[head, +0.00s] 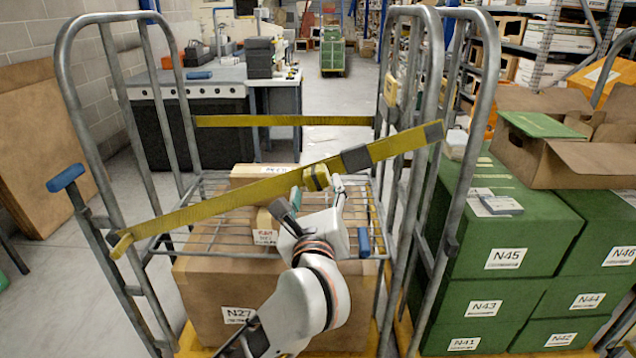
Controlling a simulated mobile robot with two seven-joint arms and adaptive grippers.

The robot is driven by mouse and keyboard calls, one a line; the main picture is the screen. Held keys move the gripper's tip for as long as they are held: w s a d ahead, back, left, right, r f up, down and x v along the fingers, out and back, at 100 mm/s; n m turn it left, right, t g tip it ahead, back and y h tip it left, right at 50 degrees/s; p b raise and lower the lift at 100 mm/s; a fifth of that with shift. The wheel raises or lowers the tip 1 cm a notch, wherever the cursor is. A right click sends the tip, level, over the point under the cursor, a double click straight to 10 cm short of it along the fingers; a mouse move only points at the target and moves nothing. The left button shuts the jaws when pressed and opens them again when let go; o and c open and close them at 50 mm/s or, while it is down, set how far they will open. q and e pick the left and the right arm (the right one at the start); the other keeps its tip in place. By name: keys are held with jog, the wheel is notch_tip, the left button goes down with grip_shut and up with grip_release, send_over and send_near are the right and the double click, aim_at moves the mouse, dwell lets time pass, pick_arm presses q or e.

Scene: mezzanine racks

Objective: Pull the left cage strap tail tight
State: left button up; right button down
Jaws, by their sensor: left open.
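A yellow strap (230,200) runs slantwise across the front of the left roll cage (68,85), low at the left post and high at the right post. A dark grey buckle (356,158) sits on it right of the middle. A short yellow strap tail (316,178) shows just below the strap, left of the buckle. My left gripper (317,194) is open at this tail, with a finger to either side in the picture. I cannot tell whether the fingers touch it. My right gripper is not in view.
Brown cartons (215,285) stand inside the cage around a wire shelf (200,240). Another yellow strap (285,121) crosses the cage's back. Stacked green boxes (510,235) and an open carton (580,160) stand close on the right. Free floor shows at the far middle.

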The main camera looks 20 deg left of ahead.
aim_at(317, 183)
pick_arm(q)
jog(key=shift+x, duration=1.25)
jog(key=shift+w+a, duration=0.15)
jog(key=shift+w, duration=0.45)
